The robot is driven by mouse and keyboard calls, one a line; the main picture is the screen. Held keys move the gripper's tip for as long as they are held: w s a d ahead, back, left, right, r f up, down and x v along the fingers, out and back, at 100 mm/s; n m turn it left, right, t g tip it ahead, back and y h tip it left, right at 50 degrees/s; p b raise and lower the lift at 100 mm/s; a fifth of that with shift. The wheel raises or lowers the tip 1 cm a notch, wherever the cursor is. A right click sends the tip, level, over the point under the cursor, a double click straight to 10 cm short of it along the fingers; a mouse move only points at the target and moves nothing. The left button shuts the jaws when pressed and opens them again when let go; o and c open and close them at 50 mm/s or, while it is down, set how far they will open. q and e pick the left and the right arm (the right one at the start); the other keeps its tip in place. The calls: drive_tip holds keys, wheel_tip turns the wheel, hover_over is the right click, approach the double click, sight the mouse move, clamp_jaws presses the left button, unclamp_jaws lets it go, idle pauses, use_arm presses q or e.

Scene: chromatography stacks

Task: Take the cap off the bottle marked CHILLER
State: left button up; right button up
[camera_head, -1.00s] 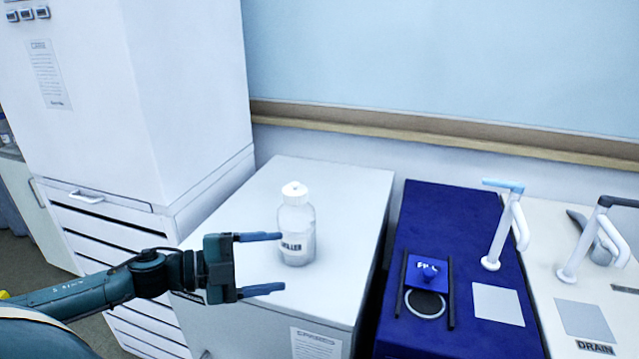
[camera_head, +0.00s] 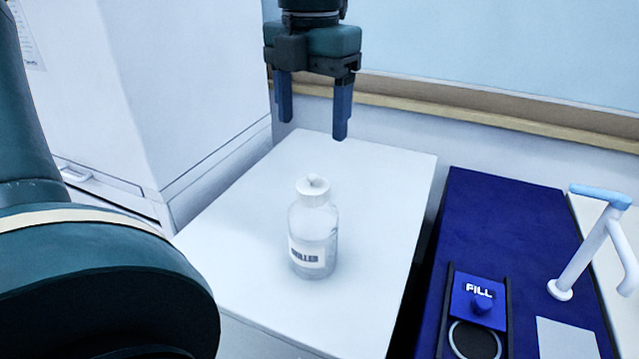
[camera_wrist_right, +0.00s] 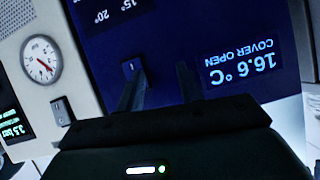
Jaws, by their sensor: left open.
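The clear bottle (camera_head: 314,232) stands upright on a white cabinet top. Its label faces me and partly reads as CHILLER, with the first letter turned out of sight. A white cap (camera_head: 312,190) with a small knob sits on its neck. My left gripper (camera_head: 313,128) is open and empty, fingers pointing down. It shows above the cap in the head view, apart from it. My right gripper (camera_wrist_right: 157,75) shows only in the right wrist view, fingers apart with nothing between them, in front of a dark panel.
The white cabinet top (camera_head: 375,180) is clear around the bottle. A tall white cabinet (camera_head: 170,90) stands left. The wrist view shows a dial gauge (camera_wrist_right: 41,60).

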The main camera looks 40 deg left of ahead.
sight(313, 176)
use_arm(q)
wheel_tip(313, 176, down, 6)
drive_tip(key=shift+f, duration=0.15)
drive_tip(key=f, duration=0.4)
drive_tip(key=shift+w+a+f, duration=0.15)
drive_tip(key=shift+w+a, duration=0.2)
drive_tip(key=shift+w, duration=0.05)
drive_tip(key=shift+f, duration=0.5)
drive_tip(key=shift+c, duration=0.4)
drive_tip(key=c, duration=1)
